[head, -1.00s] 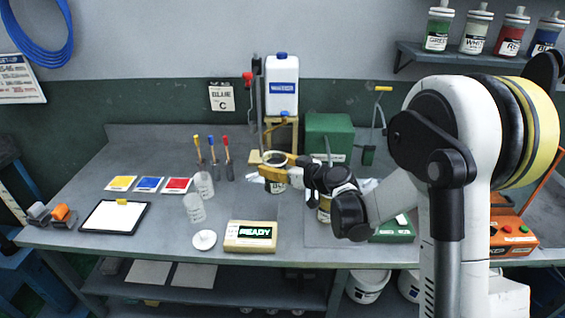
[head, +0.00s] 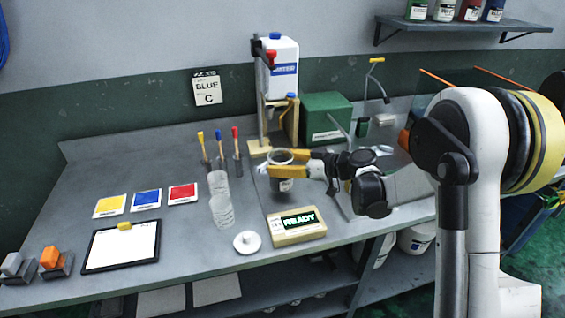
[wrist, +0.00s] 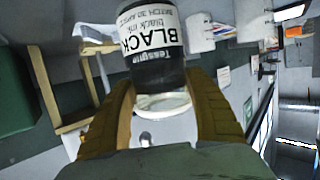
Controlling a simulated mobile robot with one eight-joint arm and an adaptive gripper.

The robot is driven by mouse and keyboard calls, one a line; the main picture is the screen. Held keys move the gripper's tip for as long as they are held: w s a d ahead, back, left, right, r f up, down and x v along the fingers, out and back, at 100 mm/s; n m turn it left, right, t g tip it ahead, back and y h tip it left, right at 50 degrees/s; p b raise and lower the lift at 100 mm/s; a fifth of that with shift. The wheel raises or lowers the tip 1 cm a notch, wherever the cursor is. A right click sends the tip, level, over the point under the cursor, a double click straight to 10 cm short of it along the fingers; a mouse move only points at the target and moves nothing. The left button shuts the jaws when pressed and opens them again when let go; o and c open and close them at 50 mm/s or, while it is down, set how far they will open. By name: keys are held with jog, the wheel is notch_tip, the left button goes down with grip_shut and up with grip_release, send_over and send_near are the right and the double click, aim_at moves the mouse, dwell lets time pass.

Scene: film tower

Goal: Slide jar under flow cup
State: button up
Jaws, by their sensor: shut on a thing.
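A jar (head: 284,185) with a black-and-white label is held upright between the yellow fingers of my gripper (head: 286,166), which is shut on it. In the wrist view the jar (wrist: 155,45) has a white label reading BLACK, black ink, and sits between the two fingers (wrist: 160,95). A tall rod stand (head: 262,100) with a red-ended fitting stands behind the jar, beside a wooden frame. I cannot clearly make out the flow cup. The jar is in front of this stand, apart from it. I cannot tell whether its base touches the table.
A white jug (head: 284,72) is behind the rod stand, with a green box (head: 322,117) to the right. A READY display (head: 296,226) is in front of the jar. The grey table (head: 130,165) has free room at the back left.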

aim_at(276, 155)
jog(key=shift+w+f, duration=0.2)
jog(key=shift+w, duration=0.5)
jog(key=shift+w+a+f, duration=0.2)
jog(key=shift+w+a, duration=0.05)
jog(key=shift+w, duration=0.4)
jog(key=shift+w+a+f, duration=0.15)
jog(key=shift+w+a, duration=0.1)
jog(key=shift+w, duration=0.45)
jog(key=shift+w+a+f, duration=0.2)
jog(key=shift+w+a, duration=0.05)
jog(key=shift+w, duration=0.4)
jog(key=shift+w+a+b, duration=0.15)
jog(key=shift+w+a, duration=0.1)
jog(key=shift+w, duration=0.6)
jog(key=shift+w+a+b, duration=0.15)
jog(key=shift+w+a, duration=0.05)
jog(key=shift+w, duration=0.6)
jog(key=shift+w+f, duration=0.1)
jog(key=shift+f, duration=0.15)
jog(key=o, duration=1.5)
jog(key=shift+d, duration=0.1)
